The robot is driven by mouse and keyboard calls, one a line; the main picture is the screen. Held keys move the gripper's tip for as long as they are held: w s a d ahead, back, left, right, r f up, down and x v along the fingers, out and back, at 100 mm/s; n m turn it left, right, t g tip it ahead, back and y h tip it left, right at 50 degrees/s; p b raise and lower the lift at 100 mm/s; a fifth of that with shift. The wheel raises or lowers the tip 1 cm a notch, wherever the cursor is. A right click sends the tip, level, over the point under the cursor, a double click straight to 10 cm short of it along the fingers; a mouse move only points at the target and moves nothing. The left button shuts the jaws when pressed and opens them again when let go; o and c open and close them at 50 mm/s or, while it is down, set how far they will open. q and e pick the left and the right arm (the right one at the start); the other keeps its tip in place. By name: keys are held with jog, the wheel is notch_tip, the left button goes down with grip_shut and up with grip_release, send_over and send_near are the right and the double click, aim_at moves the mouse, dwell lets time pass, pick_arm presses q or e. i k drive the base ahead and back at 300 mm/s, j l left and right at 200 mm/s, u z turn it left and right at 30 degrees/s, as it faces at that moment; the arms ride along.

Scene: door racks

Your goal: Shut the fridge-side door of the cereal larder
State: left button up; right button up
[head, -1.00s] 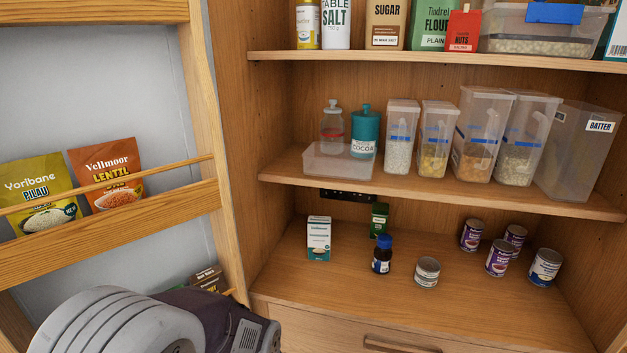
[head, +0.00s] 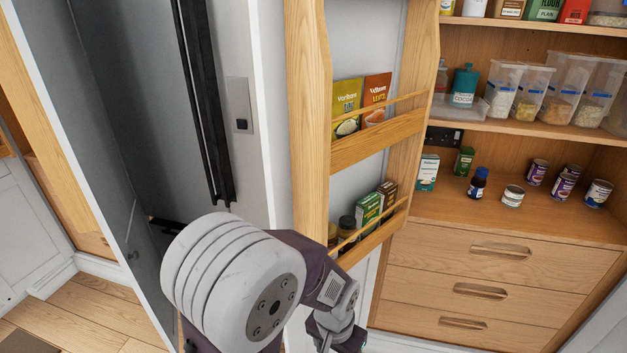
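The fridge-side door (head: 310,120) of the larder stands open on the left of the cupboard, its inner side with wooden door racks facing right. Its upper rack holds two pouches, a yellow one (head: 346,106) and an orange-red one (head: 376,97). Its lower rack holds boxes (head: 368,209) and dark-lidded jars. The larder (head: 500,225) is open, with stocked shelves above drawers. My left arm crosses the lower middle of the view, in front of the door's lower part. Its gripper is not clearly visible at the bottom. My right gripper is out of view.
A tall grey panel with a black vertical handle (head: 205,100) stands left of the door, close to my arm. Wooden floor (head: 80,310) shows at lower left.

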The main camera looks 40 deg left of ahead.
aim_at(300, 48)
jog(key=j+z, duration=0.1)
jog(key=j, duration=0.3)
jog(key=k+j+z, duration=0.15)
jog(key=j, duration=0.25)
jog(key=k+j+z, duration=0.1)
jog(key=j, duration=0.3)
jog(key=k+j+z, duration=0.1)
jog(key=j, duration=0.3)
jog(key=k+j+z, duration=0.15)
jog(key=j, duration=0.25)
jog(key=i+j+z, duration=0.1)
jog(key=j, duration=0.2)
jog(key=i+j, duration=0.2)
jog(key=j, duration=0.15)
jog(key=i+j+z, duration=0.15)
jog(key=j, duration=0.15)
jog(key=k+l+u, duration=0.3)
jog(key=k, duration=0.45)
jog(key=i+l, duration=0.1)
jog(key=i, duration=0.4)
